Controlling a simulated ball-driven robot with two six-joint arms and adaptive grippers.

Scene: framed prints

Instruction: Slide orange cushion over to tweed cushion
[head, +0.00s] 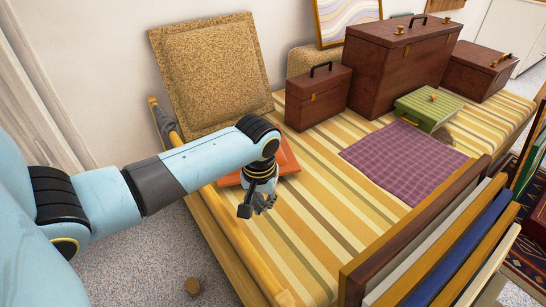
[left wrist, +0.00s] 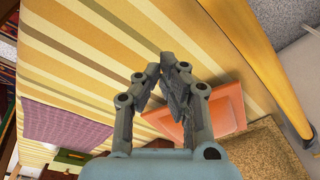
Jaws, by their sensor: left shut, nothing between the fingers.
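The orange cushion (head: 289,161) lies flat on the striped bench top, partly hidden behind my left forearm and wrist. It also shows in the left wrist view (left wrist: 229,106), partly behind the gripper's fingers. The tweed cushion (head: 205,70), mottled golden brown, leans against the wall behind the orange one. Its edge shows at lower right in the left wrist view (left wrist: 265,152), close to the orange cushion; I cannot tell whether they touch. My left gripper (head: 258,209) is shut and empty, pointing down on the near side of the orange cushion. My right gripper is not in view.
A small brown case (head: 318,98), a large brown case (head: 402,62) and a green striped box (head: 430,107) stand on the bench. A purple checked cloth (head: 400,160) lies flat. Framed prints (head: 450,240) stand at front right. The striped middle is clear.

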